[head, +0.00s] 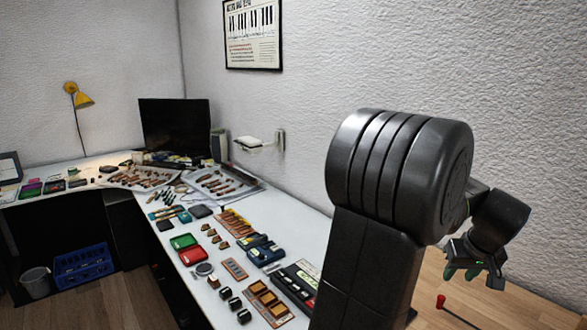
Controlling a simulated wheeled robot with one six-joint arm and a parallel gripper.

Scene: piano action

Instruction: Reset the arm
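My gripper (474,274) hangs at the right of the head view, at the end of my arm. It points down over a wooden surface, to the right of the white workbench (315,225). Dark green finger parts show at its lower end, but they are small and partly hidden, so I cannot tell whether it is open or shut. No held object can be made out. My dark arm fills the right middle of the view and hides part of the bench and the wall.
The bench bears a red case (192,255), a green case (183,241) and several small parts. A red-knobbed tool (441,301) shows below my gripper. A monitor (174,125) and yellow lamp (81,98) stand behind. A blue crate (83,264) and bin (36,283) sit under the bench.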

